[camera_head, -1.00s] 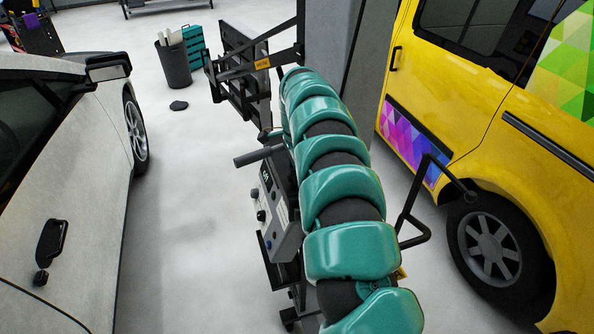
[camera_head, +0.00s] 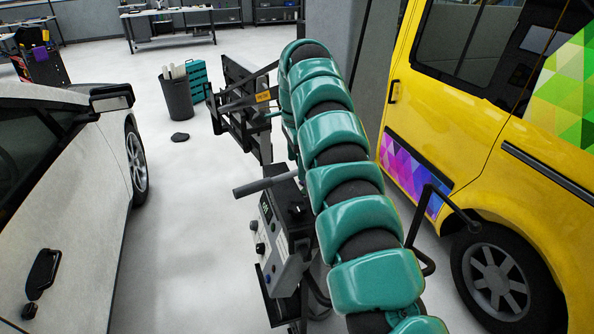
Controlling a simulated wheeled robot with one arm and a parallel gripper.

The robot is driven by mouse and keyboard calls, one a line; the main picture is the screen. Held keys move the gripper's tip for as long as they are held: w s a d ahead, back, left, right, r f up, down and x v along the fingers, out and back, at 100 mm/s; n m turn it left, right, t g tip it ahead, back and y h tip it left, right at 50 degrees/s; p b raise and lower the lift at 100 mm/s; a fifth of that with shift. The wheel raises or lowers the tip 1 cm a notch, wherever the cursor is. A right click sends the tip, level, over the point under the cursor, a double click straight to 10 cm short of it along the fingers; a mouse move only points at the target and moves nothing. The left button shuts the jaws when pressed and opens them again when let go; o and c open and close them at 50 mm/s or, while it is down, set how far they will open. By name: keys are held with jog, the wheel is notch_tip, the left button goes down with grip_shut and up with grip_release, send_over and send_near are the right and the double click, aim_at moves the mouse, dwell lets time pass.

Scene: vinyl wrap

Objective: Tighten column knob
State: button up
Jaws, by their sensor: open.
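My teal segmented arm (camera_head: 340,181) reaches forward and up through the middle of the view. My gripper is not visible; the far end of the arm curves out of sight beside a black metal frame (camera_head: 238,110) with an orange label. Below the arm is a grey control box (camera_head: 275,238) with small dark knobs on its front and a dark bar handle (camera_head: 262,185) above it. I cannot tell whether any of these is the column knob. Part of this equipment is hidden behind the arm.
A white car (camera_head: 65,200) stands close on the left and a yellow van (camera_head: 470,130) on the right. A grey pillar (camera_head: 345,45) rises behind the arm. A dark bin (camera_head: 177,97) and workbenches (camera_head: 170,22) are farther back. The floor between car and equipment is mostly clear.

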notch_tip(320, 180, up, 4)
jog(key=p, duration=0.3)
jog(key=shift+f, duration=0.2)
